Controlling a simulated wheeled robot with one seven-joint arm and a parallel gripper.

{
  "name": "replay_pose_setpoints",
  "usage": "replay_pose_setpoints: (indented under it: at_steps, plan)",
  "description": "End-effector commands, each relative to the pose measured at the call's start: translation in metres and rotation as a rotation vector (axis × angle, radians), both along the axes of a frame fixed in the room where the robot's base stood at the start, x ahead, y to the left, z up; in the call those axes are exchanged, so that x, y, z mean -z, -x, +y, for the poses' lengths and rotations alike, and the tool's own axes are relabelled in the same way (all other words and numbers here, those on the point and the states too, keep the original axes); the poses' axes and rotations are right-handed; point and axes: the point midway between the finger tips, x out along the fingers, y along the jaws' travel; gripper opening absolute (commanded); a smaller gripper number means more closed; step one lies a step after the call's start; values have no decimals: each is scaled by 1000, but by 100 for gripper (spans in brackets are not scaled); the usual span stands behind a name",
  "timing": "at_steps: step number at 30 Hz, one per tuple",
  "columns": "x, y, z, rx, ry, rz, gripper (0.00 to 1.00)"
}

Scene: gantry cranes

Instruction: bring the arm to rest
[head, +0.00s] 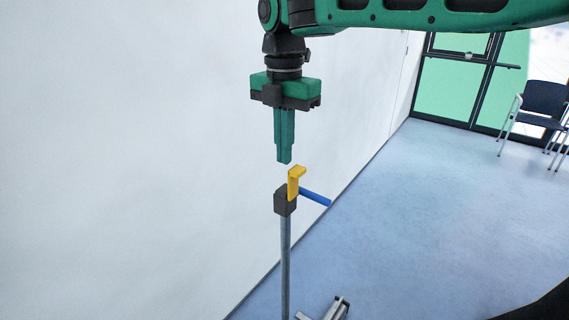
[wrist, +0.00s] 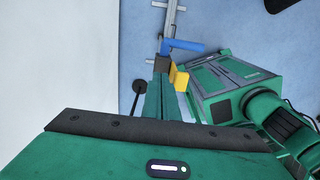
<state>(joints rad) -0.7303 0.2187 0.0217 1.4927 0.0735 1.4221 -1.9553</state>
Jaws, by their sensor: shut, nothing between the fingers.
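My gripper (head: 285,162) points straight down in the head view, its two green fingers pressed together with nothing between them. In the wrist view its fingers (wrist: 167,85) run up from the green and black gripper body. Just below the fingertips in the head view is a stand with a dark block (head: 285,202), a yellow hooked piece (head: 296,182) and a blue rod (head: 315,197) sticking out to the right. A small gap shows between the fingertips and the yellow piece. The wrist view shows the yellow piece (wrist: 180,78) and blue rod (wrist: 184,45) beyond the fingers.
The stand's grey pole (head: 285,265) rises close to a white wall (head: 130,150). Blue floor (head: 430,220) lies open to the right. Dark chairs (head: 543,98) stand by a glazed door (head: 470,75) at the back right.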

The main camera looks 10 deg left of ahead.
Motion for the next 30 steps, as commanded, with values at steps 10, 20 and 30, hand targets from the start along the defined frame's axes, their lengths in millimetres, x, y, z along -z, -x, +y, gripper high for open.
replay_pose_setpoints:
  at_steps: [10,20,30]
  plan:
    - [-63,-2,-3,5,-1,-2,0]
    - [-73,-11,-40,166,1,-1,0]
    - [-22,-5,-241,1150,7,-6,0]
